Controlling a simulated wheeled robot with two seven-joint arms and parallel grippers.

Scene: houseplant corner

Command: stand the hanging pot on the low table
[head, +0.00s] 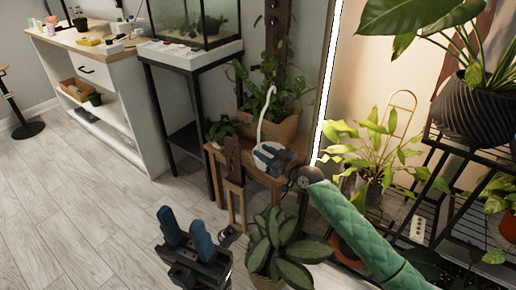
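A low wooden table (216,154) stands in the middle of the head view, partly hidden by plants and my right gripper. A thin white curved hook or handle (262,118) rises above it, beside my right gripper (267,157).
A wooden planter box (282,127) with a leafy plant stands at the table's back. A broad-leaved plant (285,245) stands in front. A black ribbed pot (478,110) tops the black rack at right. An aquarium stand (185,59) is at left.

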